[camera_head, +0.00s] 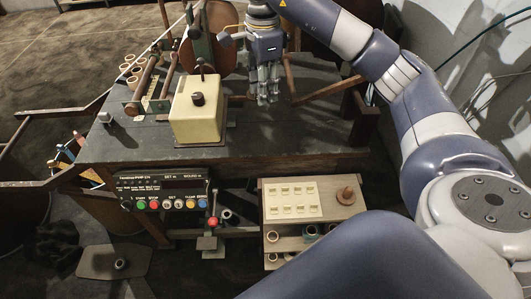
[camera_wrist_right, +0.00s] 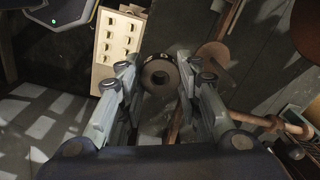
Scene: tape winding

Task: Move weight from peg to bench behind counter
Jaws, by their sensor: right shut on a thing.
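My right gripper (camera_head: 268,97) hangs fingers down over the back of the dark bench (camera_head: 270,133), right of the cream box. In the right wrist view its fingers (camera_wrist_right: 163,82) are closed around a dark grey round weight (camera_wrist_right: 160,74) with a centre hole and light marks on its rim. In the head view the weight is hard to make out, mostly hidden by the fingers. A brown rod (camera_wrist_right: 175,126) shows just below the weight in the wrist view; I cannot tell whether it is the peg. I cannot identify the counter for certain. My left gripper is out of view.
A cream box (camera_head: 198,121) with a dark knob stands on the bench. Brown wooden bars (camera_head: 325,89) are right of the gripper. A button panel (camera_head: 163,190) and a shelf unit (camera_head: 290,216) with a copper disc (camera_head: 346,195) are in front. The bench's front right is clear.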

